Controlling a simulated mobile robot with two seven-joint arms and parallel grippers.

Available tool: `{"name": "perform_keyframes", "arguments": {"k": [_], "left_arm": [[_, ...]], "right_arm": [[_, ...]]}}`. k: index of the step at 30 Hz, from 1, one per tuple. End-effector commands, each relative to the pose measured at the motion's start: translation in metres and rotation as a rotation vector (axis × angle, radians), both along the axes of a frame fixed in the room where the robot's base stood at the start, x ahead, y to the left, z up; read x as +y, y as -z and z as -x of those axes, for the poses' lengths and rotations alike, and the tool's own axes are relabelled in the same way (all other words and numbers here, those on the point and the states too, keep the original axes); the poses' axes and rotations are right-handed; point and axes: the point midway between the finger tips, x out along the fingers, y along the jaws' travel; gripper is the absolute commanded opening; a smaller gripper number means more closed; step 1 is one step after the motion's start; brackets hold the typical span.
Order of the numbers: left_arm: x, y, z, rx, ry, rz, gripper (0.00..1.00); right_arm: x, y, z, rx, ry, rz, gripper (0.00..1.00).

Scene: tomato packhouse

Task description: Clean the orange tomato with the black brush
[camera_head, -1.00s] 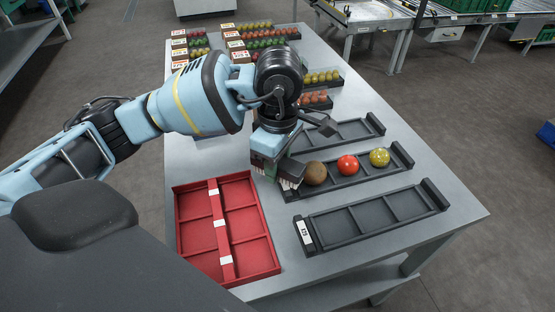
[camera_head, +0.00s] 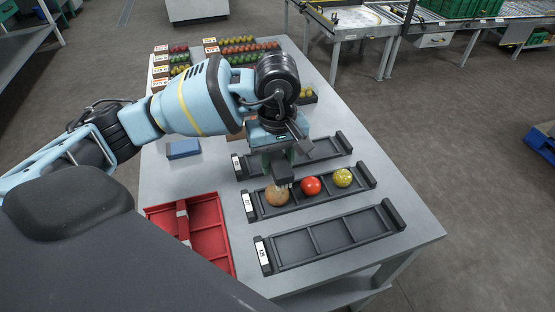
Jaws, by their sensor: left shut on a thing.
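The orange tomato (camera_head: 277,197) sits in the left compartment of the middle black tray (camera_head: 251,213). Its skin looks dull, brownish orange. My left gripper (camera_head: 283,165) points down just above and behind it, shut on the black brush (camera_head: 284,174). The brush is small and partly hidden by the gripper; its lower end is at the tomato's upper right edge, and I cannot tell whether they touch. A red tomato (camera_head: 311,186) and a yellow tomato (camera_head: 342,178) sit in the same tray's other compartments. My right gripper is not in view.
Empty black trays lie in front (camera_head: 330,240) and behind (camera_head: 325,152). A red divided tray (camera_head: 210,240) lies front left, and a flat blue object (camera_head: 183,148) behind it. Labelled trays of small tomatoes (camera_head: 245,47) fill the table's far end. The right table edge is clear.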

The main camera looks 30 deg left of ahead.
Motion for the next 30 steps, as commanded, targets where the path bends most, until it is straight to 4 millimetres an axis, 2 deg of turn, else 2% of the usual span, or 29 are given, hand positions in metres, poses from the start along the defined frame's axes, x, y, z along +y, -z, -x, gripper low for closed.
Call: {"name": "perform_keyframes", "arguments": {"k": [10,24,30], "left_arm": [[0.0,0.007,0.0,0.003,0.0,0.0,0.18],[0.0,0.047,0.0,0.004,-0.001,0.0,0.18],[0.0,0.053,0.0,0.001,-0.001,0.001,0.18]], "right_arm": [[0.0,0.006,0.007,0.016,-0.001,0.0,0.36],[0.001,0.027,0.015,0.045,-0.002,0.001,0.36],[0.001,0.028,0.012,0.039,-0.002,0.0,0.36]]}}
